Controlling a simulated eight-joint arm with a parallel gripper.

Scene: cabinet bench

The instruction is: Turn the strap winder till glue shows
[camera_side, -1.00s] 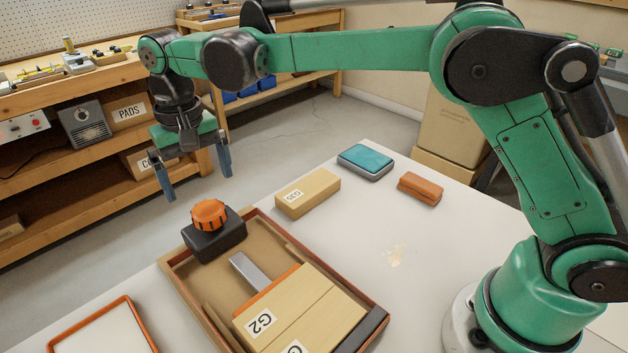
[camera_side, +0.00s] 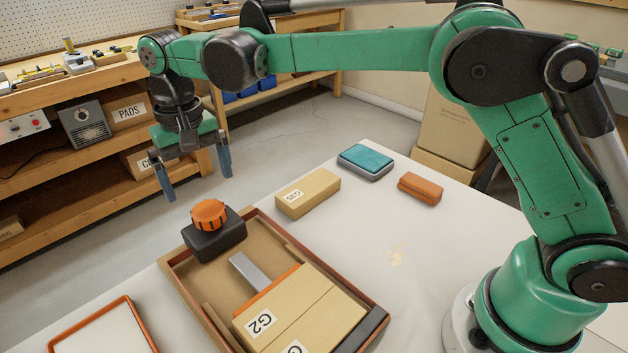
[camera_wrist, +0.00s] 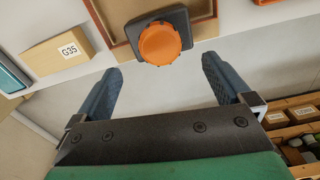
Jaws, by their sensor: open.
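The strap winder has a ribbed orange knob (camera_side: 209,214) on a dark grey base (camera_side: 214,242) at the back left corner of a shallow brown tray (camera_side: 177,285). My gripper (camera_side: 193,184) hangs above and a little left of the knob, pointing down, open and empty. In the wrist view the knob (camera_wrist: 160,44) lies ahead of and between my two fingers (camera_wrist: 162,88), apart from both. Wooden blocks marked G2 (camera_side: 290,311) lie in the tray beside a grey metal strip (camera_side: 249,269). I cannot make out any glue.
On the white table stand a wooden block marked G35 (camera_side: 308,193), a teal-topped box (camera_side: 366,161) and an orange-brown block (camera_side: 420,189). An orange-rimmed tray (camera_side: 135,317) lies at the front left.

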